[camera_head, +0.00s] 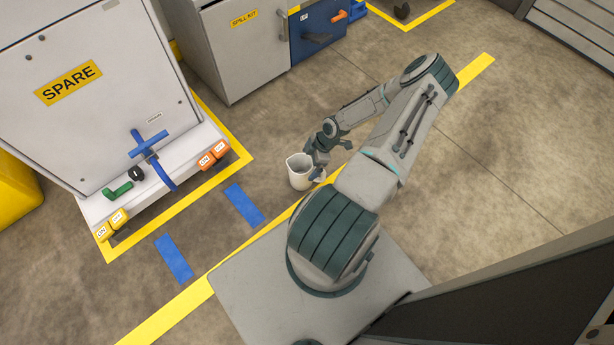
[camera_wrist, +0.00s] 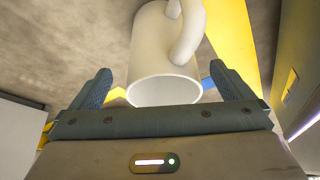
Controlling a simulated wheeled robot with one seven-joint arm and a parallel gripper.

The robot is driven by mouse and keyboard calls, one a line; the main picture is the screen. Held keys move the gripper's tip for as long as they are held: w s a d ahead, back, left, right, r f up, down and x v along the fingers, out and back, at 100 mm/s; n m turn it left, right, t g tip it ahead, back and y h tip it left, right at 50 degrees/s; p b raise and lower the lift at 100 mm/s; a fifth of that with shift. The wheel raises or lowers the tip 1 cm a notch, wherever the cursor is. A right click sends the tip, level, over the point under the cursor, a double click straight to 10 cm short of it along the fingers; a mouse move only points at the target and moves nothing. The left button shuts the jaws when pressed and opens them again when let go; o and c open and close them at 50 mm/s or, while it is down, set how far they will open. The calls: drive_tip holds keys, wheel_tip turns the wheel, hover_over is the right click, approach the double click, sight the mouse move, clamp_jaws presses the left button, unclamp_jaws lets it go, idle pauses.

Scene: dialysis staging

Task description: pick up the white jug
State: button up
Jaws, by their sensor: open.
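The white jug (camera_head: 299,172) stands on the floor beside the yellow floor line in the head view, just left of my arm. In the wrist view the white jug (camera_wrist: 160,50) shows its round open rim toward me and its curved handle at the upper right. In the wrist view my gripper (camera_wrist: 160,88) is open, with one blue-grey finger on each side of the jug's rim. I cannot tell whether a finger touches the jug.
A white cabinet marked SPARE (camera_head: 90,90), with coloured levers and a blue valve handle (camera_head: 150,145), stands at the left. A grey spill kit cabinet (camera_head: 240,50) stands behind. Blue tape strips (camera_head: 245,205) mark the floor. The floor right of my arm is clear.

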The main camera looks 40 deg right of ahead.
drive_tip(key=b, duration=0.3)
hover_over(305, 169)
drive_tip(key=s+a, duration=0.2)
drive_tip(key=s, duration=0.1)
drive_tip(key=shift+f, duration=2.6)
drive_tip(key=shift+c, duration=0.3)
drive_tip(key=shift+r, duration=0.1)
drive_tip(key=c, duration=1)
drive_tip(key=shift+c, duration=0.2)
